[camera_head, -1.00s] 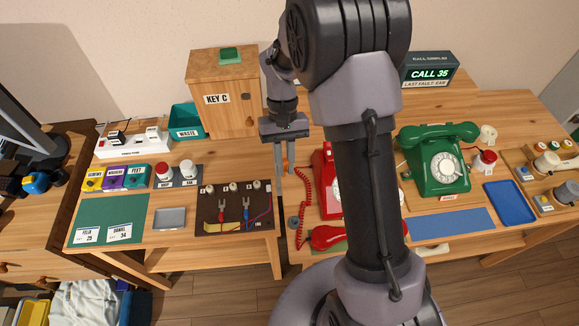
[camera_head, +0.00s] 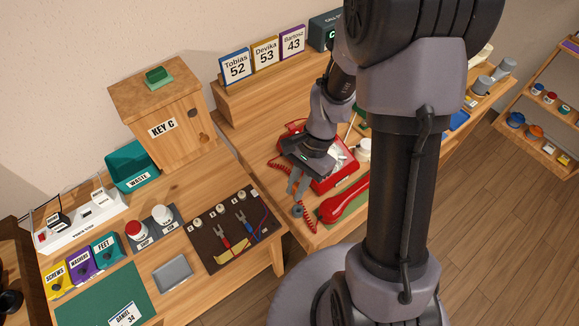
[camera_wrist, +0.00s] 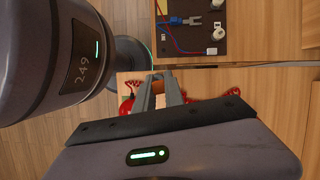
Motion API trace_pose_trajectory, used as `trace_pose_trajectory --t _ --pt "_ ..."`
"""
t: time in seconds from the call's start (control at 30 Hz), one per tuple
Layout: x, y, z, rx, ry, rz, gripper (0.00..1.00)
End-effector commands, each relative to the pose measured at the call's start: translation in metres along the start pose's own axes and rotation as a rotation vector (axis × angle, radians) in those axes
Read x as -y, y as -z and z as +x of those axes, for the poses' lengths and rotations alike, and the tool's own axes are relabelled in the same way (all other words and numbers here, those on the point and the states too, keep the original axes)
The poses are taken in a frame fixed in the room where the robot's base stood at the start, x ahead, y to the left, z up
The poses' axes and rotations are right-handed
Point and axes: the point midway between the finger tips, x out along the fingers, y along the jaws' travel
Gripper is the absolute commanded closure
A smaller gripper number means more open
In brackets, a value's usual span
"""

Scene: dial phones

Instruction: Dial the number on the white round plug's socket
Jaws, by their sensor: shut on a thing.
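A power strip (camera_head: 82,222) with dark and white plugs lies at the left in the head view. Its small labels are not readable, and I cannot tell which plug is round. A red dial phone (camera_head: 335,172) sits on the right-hand desk, partly hidden by my arm; its red handset (camera_head: 345,198) lies off it in front. My gripper (camera_head: 298,190) points down at the phone's left side, near the coiled cord.
A KEY C box (camera_head: 162,112), a teal waste bin (camera_head: 133,167) and a dark wiring board (camera_head: 230,228) stand on the left bench. Name cards (camera_head: 264,54) reading Tobias 52, Devika 53 and Bartosz 43 stand behind. My arm hides much of the right desk.

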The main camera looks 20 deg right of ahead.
Motion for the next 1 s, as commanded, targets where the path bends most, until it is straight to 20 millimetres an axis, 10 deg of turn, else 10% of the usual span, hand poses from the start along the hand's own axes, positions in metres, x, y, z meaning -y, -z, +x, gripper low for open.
trace_pose_trajectory --t 1.0 --pt "-0.014 0.010 0.038 0.000 0.063 0.163 1.00"
